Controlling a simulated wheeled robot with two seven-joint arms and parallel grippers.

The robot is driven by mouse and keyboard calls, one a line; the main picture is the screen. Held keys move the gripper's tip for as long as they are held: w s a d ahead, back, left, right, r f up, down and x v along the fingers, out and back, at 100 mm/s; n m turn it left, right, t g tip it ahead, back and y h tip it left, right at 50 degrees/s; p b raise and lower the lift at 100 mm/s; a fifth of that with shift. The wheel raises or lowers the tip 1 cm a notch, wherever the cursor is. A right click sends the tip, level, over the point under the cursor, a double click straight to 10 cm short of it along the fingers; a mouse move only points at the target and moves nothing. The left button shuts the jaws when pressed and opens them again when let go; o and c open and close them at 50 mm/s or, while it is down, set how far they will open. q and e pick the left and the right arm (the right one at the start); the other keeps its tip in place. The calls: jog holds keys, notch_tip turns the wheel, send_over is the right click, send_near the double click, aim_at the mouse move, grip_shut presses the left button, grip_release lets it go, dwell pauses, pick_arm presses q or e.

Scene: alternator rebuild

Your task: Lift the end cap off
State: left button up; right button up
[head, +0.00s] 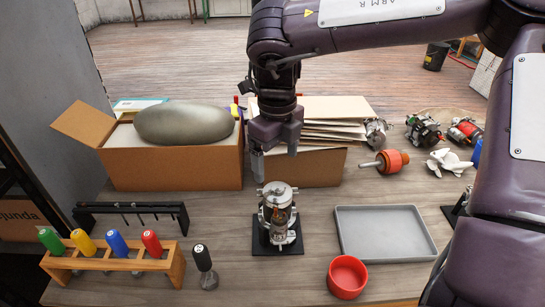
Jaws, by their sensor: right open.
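The alternator (276,219) stands upright on a dark square mat (259,239) in the middle of the bench. Its round silver end cap (277,189) is on top. My right gripper (275,167) points down just above the end cap, with its fingers apart and nothing seen between them. The gap between the fingertips and the cap is small, and I cannot tell if they touch. My left gripper is not in view.
A grey tray (384,207) and a red bowl (347,276) are to the right. A wooden rack (120,262) with coloured-handled tools and a black-handled tool (203,262) are to the left. Cardboard boxes (172,168) stand behind. An orange-and-silver rotor (393,162) lies back right.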

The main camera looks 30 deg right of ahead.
aim_at(278, 187)
jog(key=f, duration=0.7)
jog(key=shift+s+p, duration=0.25)
jog(key=shift+p, duration=0.1)
jog(key=c, duration=1.1)
jog(key=shift+c, duration=0.2)
jog(key=shift+r, duration=0.35)
jog(key=shift+r+p, duration=0.35)
jog(key=shift+r, duration=0.15)
jog(key=shift+r, duration=0.15)
jog(key=shift+r+p, duration=0.8)
jog(key=shift+r, duration=0.25)
